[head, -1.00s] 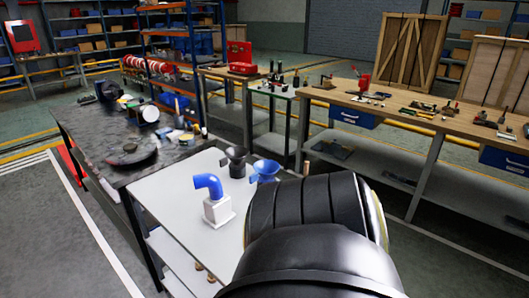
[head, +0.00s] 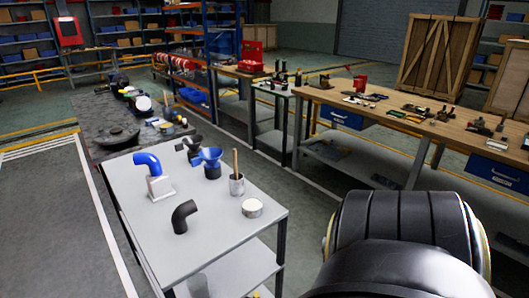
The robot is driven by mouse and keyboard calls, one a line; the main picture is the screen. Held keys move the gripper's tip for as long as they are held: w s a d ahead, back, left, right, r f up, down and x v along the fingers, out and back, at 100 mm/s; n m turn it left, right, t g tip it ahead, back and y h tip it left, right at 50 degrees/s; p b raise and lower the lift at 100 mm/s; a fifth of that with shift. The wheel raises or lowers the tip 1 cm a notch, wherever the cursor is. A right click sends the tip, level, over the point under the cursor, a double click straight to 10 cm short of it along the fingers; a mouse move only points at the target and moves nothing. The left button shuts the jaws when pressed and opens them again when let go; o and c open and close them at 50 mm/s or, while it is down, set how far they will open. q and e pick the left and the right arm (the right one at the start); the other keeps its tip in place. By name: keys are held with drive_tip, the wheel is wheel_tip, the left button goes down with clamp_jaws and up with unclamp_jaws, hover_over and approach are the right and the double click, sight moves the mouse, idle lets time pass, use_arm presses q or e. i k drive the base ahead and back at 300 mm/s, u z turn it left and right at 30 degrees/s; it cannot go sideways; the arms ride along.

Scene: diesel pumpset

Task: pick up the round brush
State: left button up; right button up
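I cannot pick out a round brush for certain. A thin wooden handle (head: 235,163) stands upright in a small grey metal cup (head: 237,186) on the light grey table (head: 220,235); whatever is at its lower end is hidden inside the cup. Neither gripper is in view. A large black part of my own arm fills the lower right and hides what lies behind it.
Near the cup are a white-topped round tin (head: 252,208), a black elbow pipe (head: 184,216), a blue elbow on a white block (head: 150,170), a blue funnel (head: 211,162) and a black funnel (head: 190,146). A dark, cluttered bench (head: 95,150) stands behind. A long wooden workbench (head: 410,110) is at right.

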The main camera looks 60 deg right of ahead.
sight(236, 177)
drive_tip(key=z, duration=0.95)
drive_tip(key=i, duration=0.3)
